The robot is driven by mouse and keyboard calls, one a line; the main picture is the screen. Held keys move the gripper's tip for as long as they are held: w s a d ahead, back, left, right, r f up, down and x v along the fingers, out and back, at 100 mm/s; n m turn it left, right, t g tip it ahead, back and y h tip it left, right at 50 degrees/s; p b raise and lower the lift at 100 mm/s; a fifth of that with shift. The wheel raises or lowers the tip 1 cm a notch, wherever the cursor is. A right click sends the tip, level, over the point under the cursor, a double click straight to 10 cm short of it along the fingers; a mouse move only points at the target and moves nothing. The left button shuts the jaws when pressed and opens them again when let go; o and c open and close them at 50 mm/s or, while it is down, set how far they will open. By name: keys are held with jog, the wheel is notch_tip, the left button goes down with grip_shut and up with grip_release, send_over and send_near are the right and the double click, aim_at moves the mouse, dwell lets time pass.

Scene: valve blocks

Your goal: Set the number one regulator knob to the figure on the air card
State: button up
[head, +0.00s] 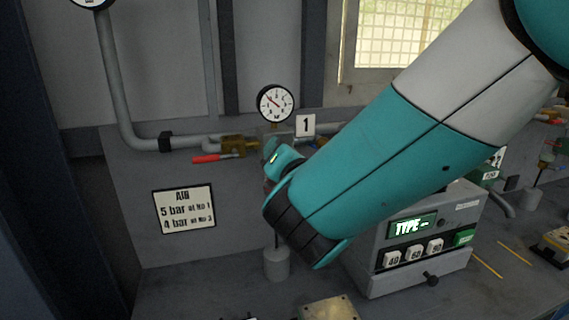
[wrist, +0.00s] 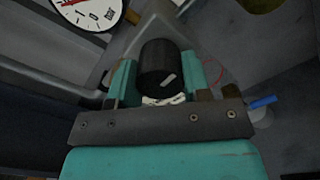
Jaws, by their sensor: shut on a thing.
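The air card (head: 184,208) on the grey panel at left reads "5 bar at No 1" and "4 bar at No 3". The number plate "1" (head: 306,125) sits right of a round white gauge (head: 275,103) with a red needle; its exact reading is too small to tell. My gripper (head: 279,160) is at the number one regulator below this gauge. In the wrist view the black regulator knob (wrist: 158,66) with a pale mark stands between my two teal fingers, which are shut on it. In the head view my arm and gripper hide the knob.
A red-handled lever valve (head: 208,158) is on the pipe left of the regulator. A grey box (head: 415,245) with a green "TYPE" display and numbered keys stands at right. A grey cylinder (head: 277,264) stands below my gripper. A blue handle (wrist: 263,102) shows in the wrist view.

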jog(key=m+b, duration=0.1)
jog(key=m, duration=0.1)
jog(key=m+b, duration=0.1)
jog(key=shift+f+m+b, duration=0.2)
jog(key=shift+m+b, duration=0.1)
jog(key=shift+m, duration=0.1)
jog(key=m+b, duration=0.3)
jog(key=shift+m, duration=0.3)
jog(key=m+b, duration=0.3)
jog(key=b, duration=0.1)
jog(key=shift+f+m, duration=0.1)
jog(key=shift+m, duration=0.2)
jog(key=m+b, duration=0.4)
jog(key=b, duration=0.1)
jog(key=m+b, duration=0.4)
jog(key=shift+b, duration=0.35)
jog(key=m+b, duration=0.3)
jog(key=b, duration=0.1)
jog(key=shift+m, duration=0.4)
jog(key=m+b, duration=0.4)
jog(key=shift+m, duration=0.4)
jog(key=shift+r, duration=0.2)
